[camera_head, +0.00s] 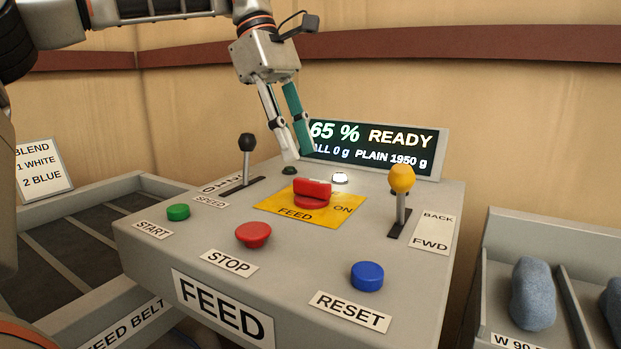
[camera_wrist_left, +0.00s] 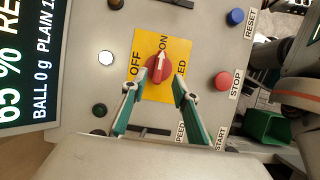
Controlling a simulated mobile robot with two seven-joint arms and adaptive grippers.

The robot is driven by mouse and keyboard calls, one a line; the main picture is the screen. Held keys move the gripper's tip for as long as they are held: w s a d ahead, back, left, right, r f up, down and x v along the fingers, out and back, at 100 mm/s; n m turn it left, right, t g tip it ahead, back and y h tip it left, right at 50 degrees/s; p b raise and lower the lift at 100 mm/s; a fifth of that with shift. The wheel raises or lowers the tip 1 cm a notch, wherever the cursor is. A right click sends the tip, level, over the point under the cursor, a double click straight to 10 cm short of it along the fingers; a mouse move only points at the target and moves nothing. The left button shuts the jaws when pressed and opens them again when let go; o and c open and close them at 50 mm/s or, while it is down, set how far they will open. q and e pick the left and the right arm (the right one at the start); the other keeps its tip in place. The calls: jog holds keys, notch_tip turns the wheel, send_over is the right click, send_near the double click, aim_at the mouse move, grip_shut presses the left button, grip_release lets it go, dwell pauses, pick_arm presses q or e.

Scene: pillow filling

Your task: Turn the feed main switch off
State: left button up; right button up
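The feed main switch is a red rotary knob (camera_head: 312,192) on a yellow plate (camera_head: 268,204) on top of the grey console. In the left wrist view, the white arrow on the knob (camera_wrist_left: 160,69) points toward the ON label; OFF is on the left side of the plate. My left gripper (camera_head: 297,152) comes down from above behind the knob in the head view. In the wrist view its fingers (camera_wrist_left: 157,84) are spread apart, with the knob just beyond the gap between the tips. Nothing is held. My right gripper is not in view.
Around the knob are a black lever (camera_head: 246,160), a yellow-topped lever (camera_head: 402,182), and green START (camera_head: 178,212), red STOP (camera_head: 253,235) and blue RESET (camera_head: 367,277) buttons. A display (camera_head: 372,146) reading "65 % READY" stands behind. Bins with blue-grey lumps (camera_head: 532,293) are at right.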

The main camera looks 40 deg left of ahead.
aim_at(310, 180)
pick_arm(q)
jog(key=b+x, duration=0.1)
jog(key=x, duration=0.5)
jog(key=shift+w+f, duration=0.1)
grip_shut()
